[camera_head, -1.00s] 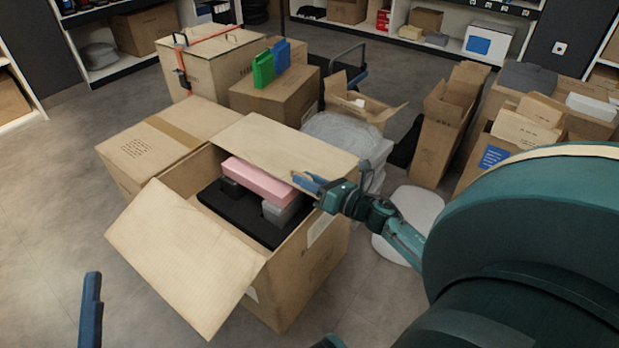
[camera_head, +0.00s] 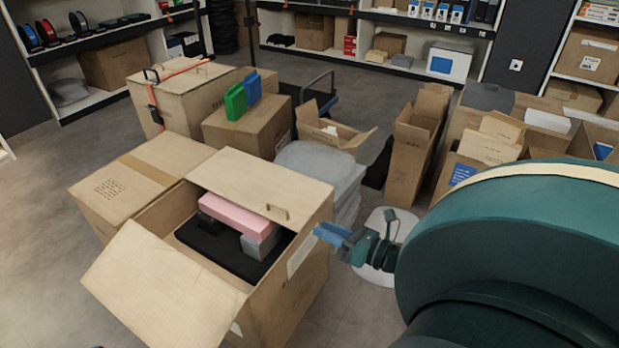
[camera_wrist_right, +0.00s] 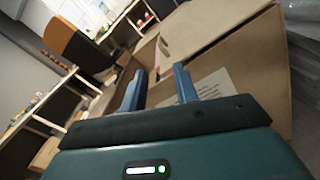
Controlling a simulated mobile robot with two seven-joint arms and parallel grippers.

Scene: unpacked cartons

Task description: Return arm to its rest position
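My right gripper (camera_head: 332,236) is just right of the large open carton (camera_head: 290,300), apart from its near right wall. In the right wrist view my right gripper (camera_wrist_right: 160,88) shows two blue fingers spread apart with nothing between them; the open carton (camera_wrist_right: 245,70) lies beyond them. My right arm (camera_head: 500,250) fills the lower right of the head view. Inside the carton are a pink block (camera_head: 238,215), a grey block (camera_head: 262,243) and a black insert. My left gripper is not in the head view now.
A closed carton (camera_head: 130,185) stands left of the open one. Wrapped sheets (camera_head: 320,165) are stacked behind it, with a round white piece (camera_head: 378,270) on the floor beside it. More cartons and shelves stand behind. Floor at the left is clear.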

